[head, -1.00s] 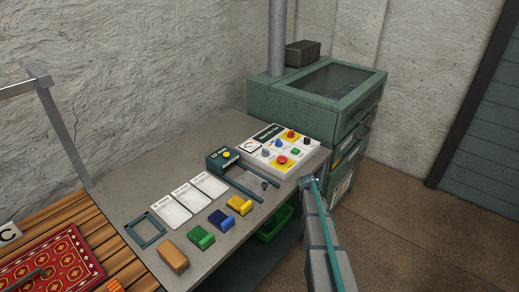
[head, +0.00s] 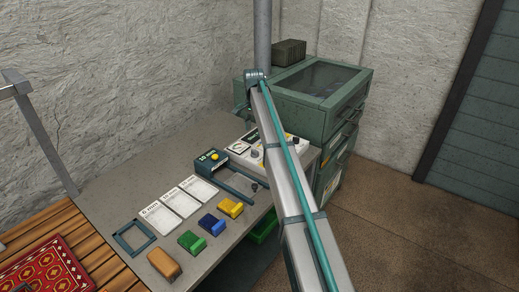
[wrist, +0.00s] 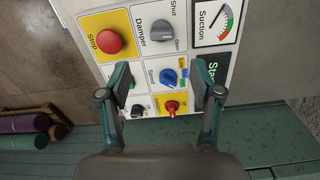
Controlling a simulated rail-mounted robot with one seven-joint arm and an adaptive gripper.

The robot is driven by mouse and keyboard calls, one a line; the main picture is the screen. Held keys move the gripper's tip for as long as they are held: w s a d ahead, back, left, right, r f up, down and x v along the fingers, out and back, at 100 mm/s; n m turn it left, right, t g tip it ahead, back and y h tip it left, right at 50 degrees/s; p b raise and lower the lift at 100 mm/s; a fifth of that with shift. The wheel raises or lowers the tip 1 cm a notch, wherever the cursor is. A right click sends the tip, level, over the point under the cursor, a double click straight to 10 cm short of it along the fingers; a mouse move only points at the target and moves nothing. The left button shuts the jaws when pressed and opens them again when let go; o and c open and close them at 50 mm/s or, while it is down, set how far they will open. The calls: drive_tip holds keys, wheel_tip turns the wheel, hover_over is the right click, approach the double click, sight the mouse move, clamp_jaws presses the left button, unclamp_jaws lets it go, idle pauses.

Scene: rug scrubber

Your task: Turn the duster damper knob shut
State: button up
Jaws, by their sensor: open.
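The damper knob (wrist: 162,32) is a grey round knob with a raised grip, between the words Shut and Open on the white control panel (wrist: 140,18) in the wrist view. Its pointer setting is too small to tell. The knob also shows in the head view (head: 255,153), beside the arm. My gripper (wrist: 165,80) is open and empty over the panel. Its fingertips frame the blue speed knob in the wrist view, with the damper knob beyond them. In the head view my arm hides most of the panel, and the gripper cannot be made out.
A red stop button (wrist: 109,40) and a suction gauge (wrist: 215,20) flank the damper knob. The blue speed knob (wrist: 168,77) and a red knob on yellow (wrist: 173,106) lie nearer. The green cabinet (head: 310,100) and grey duct (head: 262,35) stand behind the panel.

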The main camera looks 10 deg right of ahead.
sight(255, 150)
wheel_tip(255, 150, down, 11)
drive_tip(key=p, duration=0.3)
drive_tip(key=shift+a+r, duration=0.1)
drive_tip(key=shift+r, duration=0.05)
drive_tip(key=c, duration=1.1)
drive_tip(key=shift+c, duration=0.2)
drive_tip(key=shift+n, duration=0.4)
drive_tip(key=n+b, duration=0.1)
drive_tip(key=n, duration=0.1)
drive_tip(key=shift+n, duration=0.3)
drive_tip(key=n+b, duration=0.1)
drive_tip(key=n, duration=0.2)
drive_tip(key=shift+n, duration=0.3)
drive_tip(key=n+b, duration=0.1)
drive_tip(key=n, duration=0.5)
drive_tip(key=shift+d+b, duration=0.2)
drive_tip(key=shift+b, duration=0.15)
